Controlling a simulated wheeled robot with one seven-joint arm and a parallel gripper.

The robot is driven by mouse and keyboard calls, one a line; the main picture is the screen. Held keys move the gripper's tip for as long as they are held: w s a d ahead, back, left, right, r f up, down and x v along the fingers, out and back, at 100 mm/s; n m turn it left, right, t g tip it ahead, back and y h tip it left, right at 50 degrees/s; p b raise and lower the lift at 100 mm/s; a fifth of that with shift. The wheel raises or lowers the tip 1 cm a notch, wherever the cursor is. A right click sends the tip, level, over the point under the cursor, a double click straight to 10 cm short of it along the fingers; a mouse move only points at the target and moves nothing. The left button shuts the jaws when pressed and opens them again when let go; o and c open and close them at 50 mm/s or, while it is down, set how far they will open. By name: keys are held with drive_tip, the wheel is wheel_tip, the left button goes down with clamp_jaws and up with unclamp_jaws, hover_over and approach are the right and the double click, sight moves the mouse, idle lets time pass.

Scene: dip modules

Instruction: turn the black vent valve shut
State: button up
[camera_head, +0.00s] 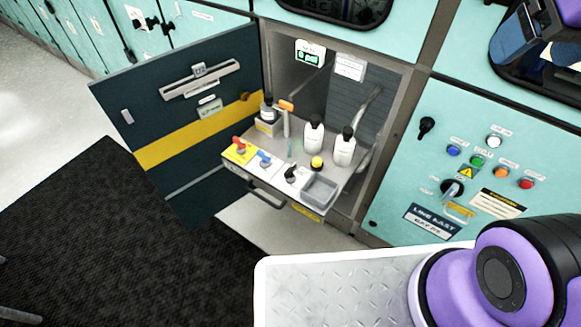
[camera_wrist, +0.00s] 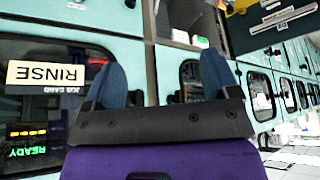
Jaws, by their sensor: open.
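The black vent valve (camera_head: 291,174) is on the front part of the pull-out tray (camera_head: 300,150) in the open cabinet, in the head view. Its small handle is too small to read its angle surely. A blue valve (camera_head: 264,158) and a red valve (camera_head: 240,145) stand to its left. My gripper (camera_wrist: 162,72) shows in the wrist view with its two blue fingers apart and nothing between them. It is away from the tray and touches no valve. The black valve is not identifiable in the wrist view.
White bottles (camera_head: 314,135), a yellow knob (camera_head: 317,163) and a grey bin (camera_head: 320,192) share the tray. The dark cabinet door (camera_head: 190,150) stands open on the left. A control panel (camera_head: 470,170) is at right. A RINSE card (camera_wrist: 46,74) shows in the wrist view.

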drive_tip(key=shift+w, duration=0.1)
drive_tip(key=c, duration=0.3)
drive_tip(key=shift+w+a, duration=0.1)
drive_tip(key=shift+w, duration=0.3)
drive_tip(key=c, duration=0.3)
drive_tip(key=w+a+f+n+g+h, duration=0.1)
drive_tip(key=w+f+n, duration=0.1)
drive_tip(key=w+n, duration=0.3)
drive_tip(key=w+a+f+n, duration=0.2)
drive_tip(key=w, duration=0.5)
drive_tip(key=w+a+f+n+g, duration=0.1)
drive_tip(key=w+a+f+n, duration=0.65)
drive_tip(key=w+f, duration=0.25)
drive_tip(key=n+g+y, duration=0.1)
drive_tip(key=n+g, duration=0.2)
drive_tip(key=n, duration=1.1)
approach(289, 169)
wheel_tip(289, 169, down, 10)
drive_tip(key=shift+w+f, duration=0.1)
